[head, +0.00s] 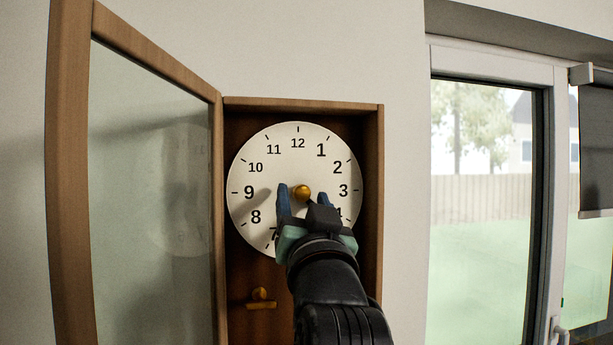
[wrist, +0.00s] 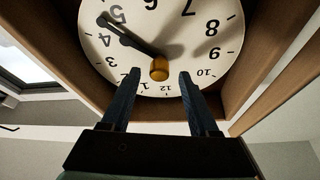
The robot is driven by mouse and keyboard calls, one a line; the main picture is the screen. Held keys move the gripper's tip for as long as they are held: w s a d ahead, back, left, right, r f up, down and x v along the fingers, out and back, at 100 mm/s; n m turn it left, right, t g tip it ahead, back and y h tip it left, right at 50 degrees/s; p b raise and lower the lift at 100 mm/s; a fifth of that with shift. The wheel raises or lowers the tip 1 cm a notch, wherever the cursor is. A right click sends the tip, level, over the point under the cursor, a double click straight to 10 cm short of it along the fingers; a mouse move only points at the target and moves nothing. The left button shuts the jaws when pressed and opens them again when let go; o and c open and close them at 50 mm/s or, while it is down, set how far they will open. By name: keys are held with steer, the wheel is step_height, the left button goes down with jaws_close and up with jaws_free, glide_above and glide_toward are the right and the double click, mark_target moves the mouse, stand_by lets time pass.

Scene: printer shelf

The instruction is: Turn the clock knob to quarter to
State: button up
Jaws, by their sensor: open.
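The round white clock face (head: 262,172) sits inside an open wooden case. A gold knob (head: 302,192) is at its centre. It also shows in the wrist view (wrist: 159,68), where the clock appears upside down. A black hand (wrist: 140,44) runs from the knob toward the space between 4 and 5. My gripper (head: 303,191) is open, its two dark blue fingers on either side of the knob with gaps, as the wrist view also shows (wrist: 159,74). Whether the fingertips are level with the knob in depth is unclear. In the head view my gripper hides the lower right numerals.
The glass door (head: 150,190) of the case (head: 372,200) stands open at the left. The case's side walls are close around the clock. A small brass piece (head: 260,298) is below the dial. A glazed door (head: 487,190) is at the right.

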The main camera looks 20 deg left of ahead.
steer(key=shift+w+a+r, duration=0.15)
steer(key=shift+w+a, duration=0.2)
steer(key=shift+w, duration=0.3)
steer(key=shift+s, duration=0.1)
jaws_close()
stand_by(0.9)
